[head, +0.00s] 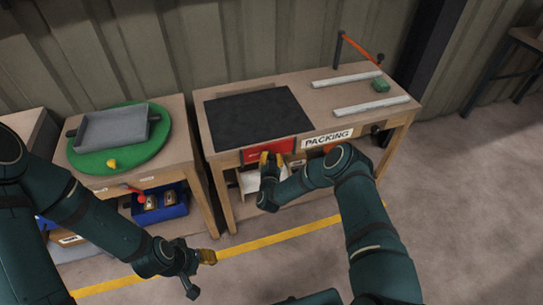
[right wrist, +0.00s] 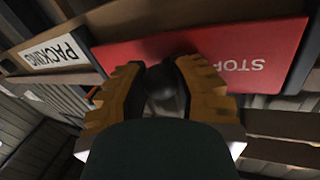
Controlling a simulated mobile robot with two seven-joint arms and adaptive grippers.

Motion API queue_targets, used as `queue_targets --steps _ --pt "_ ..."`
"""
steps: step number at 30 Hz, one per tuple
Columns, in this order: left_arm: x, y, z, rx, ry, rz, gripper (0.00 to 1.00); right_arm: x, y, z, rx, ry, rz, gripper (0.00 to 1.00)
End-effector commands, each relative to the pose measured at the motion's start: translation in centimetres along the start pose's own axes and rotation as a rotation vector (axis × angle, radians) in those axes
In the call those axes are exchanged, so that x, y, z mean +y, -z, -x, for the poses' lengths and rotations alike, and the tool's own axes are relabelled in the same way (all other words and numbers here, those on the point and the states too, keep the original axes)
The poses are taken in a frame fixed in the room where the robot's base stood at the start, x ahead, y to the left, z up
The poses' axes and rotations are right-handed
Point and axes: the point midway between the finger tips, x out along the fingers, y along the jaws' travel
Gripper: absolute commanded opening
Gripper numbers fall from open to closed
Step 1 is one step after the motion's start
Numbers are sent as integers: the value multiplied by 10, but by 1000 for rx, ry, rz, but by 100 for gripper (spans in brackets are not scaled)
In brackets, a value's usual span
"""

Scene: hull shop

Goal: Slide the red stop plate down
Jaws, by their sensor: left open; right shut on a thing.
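The red stop plate (head: 267,150) is at the front edge of the packing table, left of the PACKING label. In the right wrist view the red plate (right wrist: 265,52) fills the upper middle and bears the word STOP, upside down. My right gripper (head: 270,158) is at the plate's lower edge. Its yellow fingers (right wrist: 163,85) are closed around a dark rounded part against the plate, mostly hidden between them. My left gripper (head: 196,270) is open and empty, low over the floor in front of the left table.
The packing table (head: 320,92) carries a black mat (head: 258,115), two pale rails (head: 372,106) and a green block (head: 380,85). The PACKING label (head: 327,138) is beside the plate. The left table holds a green disc (head: 95,161) with a grey tray (head: 112,128). A blue bin (head: 160,210) sits below.

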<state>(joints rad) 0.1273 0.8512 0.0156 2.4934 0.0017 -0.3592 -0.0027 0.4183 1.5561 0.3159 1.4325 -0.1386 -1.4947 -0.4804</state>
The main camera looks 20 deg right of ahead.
Motion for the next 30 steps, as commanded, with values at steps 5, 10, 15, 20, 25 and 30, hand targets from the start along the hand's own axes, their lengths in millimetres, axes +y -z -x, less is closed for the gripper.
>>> queue_targets --steps 5,10,15,20,25,30 --pt "0 0 0 0 0 0 47 -1 -5 3 -11 3 1 45" --pt "0 0 0 0 0 0 47 0 -3 2 -9 2 0 45" --pt "0 0 0 0 0 0 47 -1 -3 7 -8 2 0 45" --pt "0 0 0 0 0 0 47 -1 -3 30 -10 4 1 45" --pt "0 0 0 0 0 0 47 -1 -3 66 -12 5 0 45" --pt "0 0 0 0 0 0 47 -1 -3 97 -12 5 1 45"
